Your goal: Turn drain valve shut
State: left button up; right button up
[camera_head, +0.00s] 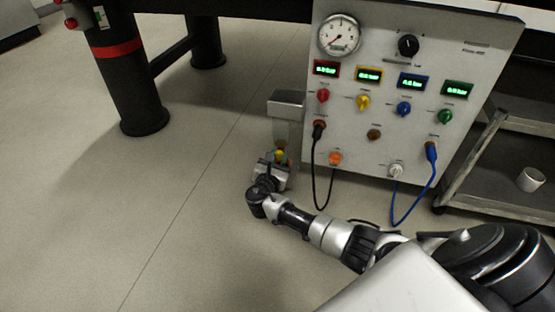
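A small yellow and green part (281,156), which may be the drain valve, shows low beside the left edge of the white control panel (460,160), under a grey box-shaped fitting (287,112). My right gripper (277,164) is right at this part, and its wrist and fingers hide much of it. The fingers are too small and covered to show whether they are open or shut, or whether they touch it. The valve's handle position cannot be made out. My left gripper is not in view.
The panel carries a round gauge (339,36), several green-lit displays, coloured knobs, and black (316,165) and blue (432,178) hoses hanging near my arm. A dark table leg (125,85) stands left. A cart (500,190) with a white cup (531,179) is right. Floor at left is clear.

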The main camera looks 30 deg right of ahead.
jog(key=shift+c, duration=0.8)
jog(key=n+p, duration=0.1)
jog(key=p, duration=0.1)
jog(key=n+p, duration=0.2)
jog(key=p, duration=0.1)
jog(key=shift+r, duration=0.3)
jog(key=shift+f+n, duration=0.25)
jog(key=shift+n, duration=0.35)
jog(key=shift+f, duration=0.1)
jog(key=o, duration=0.9)
